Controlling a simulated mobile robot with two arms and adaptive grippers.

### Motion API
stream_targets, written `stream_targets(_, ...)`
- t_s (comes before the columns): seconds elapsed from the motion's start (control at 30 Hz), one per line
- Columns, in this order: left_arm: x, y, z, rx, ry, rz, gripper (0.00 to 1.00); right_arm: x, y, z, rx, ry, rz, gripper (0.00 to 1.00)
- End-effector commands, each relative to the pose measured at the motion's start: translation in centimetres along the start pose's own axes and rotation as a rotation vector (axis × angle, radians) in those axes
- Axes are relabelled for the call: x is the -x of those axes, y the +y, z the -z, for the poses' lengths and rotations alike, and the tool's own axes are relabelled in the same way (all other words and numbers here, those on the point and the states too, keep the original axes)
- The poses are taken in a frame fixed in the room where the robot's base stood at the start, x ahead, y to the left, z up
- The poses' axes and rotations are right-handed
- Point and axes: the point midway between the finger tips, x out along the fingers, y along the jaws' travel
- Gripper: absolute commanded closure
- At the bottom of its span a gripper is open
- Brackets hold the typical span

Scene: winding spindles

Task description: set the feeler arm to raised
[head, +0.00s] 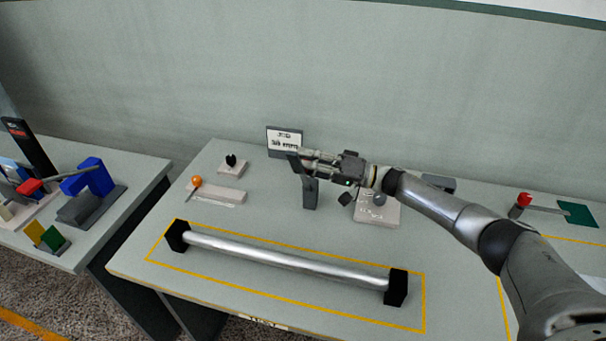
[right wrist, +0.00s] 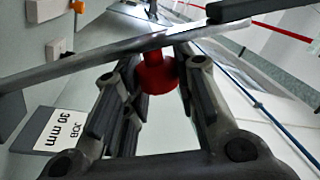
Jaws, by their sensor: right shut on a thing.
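My right gripper (head: 304,157) is above the middle of the table in the head view, fingers pointing left. In the right wrist view its two fingers (right wrist: 158,78) are shut on a red knob (right wrist: 156,75). The knob joins a long grey bar (right wrist: 85,66), which I take to be the feeler arm; it runs slantwise across the view just beyond the fingertips. In the head view a dark upright post (head: 310,192) stands below the gripper, and the gripper hides the knob and most of the bar. My left gripper is not in view.
A job sign (head: 284,139) stands behind the gripper. A silver roller (head: 285,258) lies across black supports in front. An orange-knobbed lever (head: 196,182) is to the left, a pale block with a grey knob (head: 378,199) to the right.

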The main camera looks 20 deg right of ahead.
Motion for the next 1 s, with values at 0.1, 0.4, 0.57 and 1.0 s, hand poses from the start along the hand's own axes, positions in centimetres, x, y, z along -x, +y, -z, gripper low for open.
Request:
stream_targets(0.1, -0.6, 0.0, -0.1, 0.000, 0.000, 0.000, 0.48, 0.0, 0.3, 0.9, -0.074, 0.015, 0.001, 1.00)
stream_targets(0.4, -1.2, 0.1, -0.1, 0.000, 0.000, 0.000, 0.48, 0.1, 0.7, 2.2, -0.103, 0.020, 0.000, 1.00)
stream_targets(0.57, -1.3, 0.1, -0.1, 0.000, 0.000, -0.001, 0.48, 0.2, 0.8, 2.5, -0.100, 0.021, -0.002, 1.00)
stream_targets(1.0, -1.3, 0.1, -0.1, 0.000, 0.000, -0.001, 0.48, 0.2, 0.8, 2.5, -0.098, 0.022, -0.005, 0.71)
